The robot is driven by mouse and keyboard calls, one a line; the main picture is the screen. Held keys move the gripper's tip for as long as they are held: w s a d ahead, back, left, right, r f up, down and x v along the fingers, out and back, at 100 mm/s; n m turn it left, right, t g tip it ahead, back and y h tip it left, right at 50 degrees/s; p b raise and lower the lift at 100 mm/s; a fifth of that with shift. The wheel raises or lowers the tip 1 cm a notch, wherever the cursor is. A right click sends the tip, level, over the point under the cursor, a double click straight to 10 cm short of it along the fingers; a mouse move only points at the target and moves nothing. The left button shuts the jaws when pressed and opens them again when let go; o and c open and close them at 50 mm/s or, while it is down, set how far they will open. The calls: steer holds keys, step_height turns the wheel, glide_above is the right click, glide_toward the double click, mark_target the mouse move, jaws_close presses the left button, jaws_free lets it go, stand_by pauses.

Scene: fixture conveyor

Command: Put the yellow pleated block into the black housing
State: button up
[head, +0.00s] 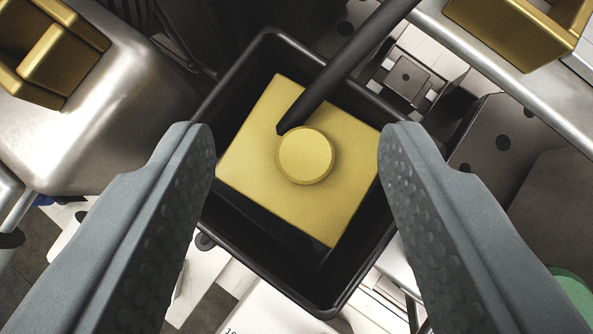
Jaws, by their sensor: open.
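The yellow block (255,155) lies inside the black housing (335,296), with its flat top and a round raised knob (305,155) facing me. Its pleats do not show from here. The block is turned at an angle along with the housing, and a dark gap shows between it and the lower wall. My gripper (296,150) is open, with one grey finger on each side of the block and housing. I see no clear contact between the fingers and the block. A black rod crosses over the block's upper right part and ends beside the knob.
Gold-coloured angular parts (62,55) rest on a metal surface at upper left, and another gold part (520,28) sits at upper right. Metal rails and dark brackets (500,135) crowd the right side. White and metal structure lies below the housing.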

steer(key=shift+r, duration=0.1)
steer(key=shift+r, duration=0.3)
steer(key=v, duration=1.1)
steer(key=s+f+t, duration=0.3)
steer(key=s+f, duration=0.1)
steer(key=s, duration=0.6)
steer(key=s+f+t, duration=0.2)
steer(key=s+f, duration=0.3)
steer(key=s, duration=0.4)
steer(key=s+f+t, duration=0.3)
steer(key=s+f, duration=0.1)
steer(key=s, duration=0.6)
steer(key=shift+s+d+f+t, duration=0.15)
steer(key=shift+s+f+t, duration=0.05)
steer(key=shift+s+t, duration=0.1)
